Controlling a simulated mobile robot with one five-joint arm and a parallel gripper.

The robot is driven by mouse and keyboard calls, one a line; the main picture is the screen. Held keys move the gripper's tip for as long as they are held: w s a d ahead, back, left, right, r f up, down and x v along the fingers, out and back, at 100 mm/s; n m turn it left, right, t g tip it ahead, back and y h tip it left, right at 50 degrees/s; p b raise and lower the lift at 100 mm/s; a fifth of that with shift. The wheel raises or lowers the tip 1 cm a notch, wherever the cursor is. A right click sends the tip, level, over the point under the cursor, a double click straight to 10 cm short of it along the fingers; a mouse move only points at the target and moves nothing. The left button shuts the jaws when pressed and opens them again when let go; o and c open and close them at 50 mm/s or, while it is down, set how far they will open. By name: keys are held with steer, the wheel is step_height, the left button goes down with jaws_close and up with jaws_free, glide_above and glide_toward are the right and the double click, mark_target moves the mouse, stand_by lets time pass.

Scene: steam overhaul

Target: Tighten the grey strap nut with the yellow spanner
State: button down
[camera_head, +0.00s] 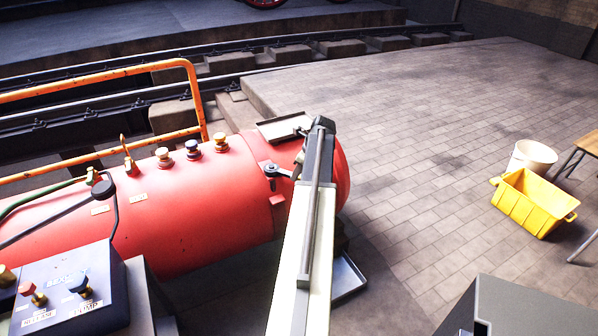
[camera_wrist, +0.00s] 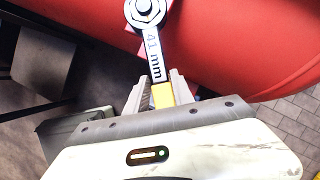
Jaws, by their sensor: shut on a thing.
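The spanner (camera_wrist: 153,48) has a light shank marked "41 mm", a dark-edged ring end and a yellow grip part. My gripper (camera_wrist: 160,88) is shut on the yellow part in the wrist view. The ring end lies around the grey strap nut (camera_wrist: 145,6) at the top of that view; how deeply it is seated I cannot tell. In the head view the spanner's dark ring end (camera_head: 271,170) lies at the red tank's strap, left of my arm. My arm hides the gripper's fingers there.
The red tank (camera_head: 185,215) fills the left, with several valve caps on top and an orange rail behind. A control box (camera_head: 65,290) stands front left. A metal tray (camera_head: 348,276) lies below the tank. A yellow crate (camera_head: 533,203) and white bucket (camera_head: 531,157) stand on open paving right.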

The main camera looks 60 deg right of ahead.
steer(key=shift+a+m+h, duration=0.3)
steer(key=shift+a+m, duration=0.4)
steer(key=shift+m, duration=0.1)
steer(key=shift+a, duration=0.1)
steer(key=shift+w+a+m+h, duration=0.15)
steer(key=shift+a+m+h, duration=0.15)
steer(key=shift+a+m, duration=0.4)
steer(key=shift+w+a+m+h, duration=0.3)
steer(key=shift+a+m, duration=0.4)
steer(key=shift+m, duration=0.1)
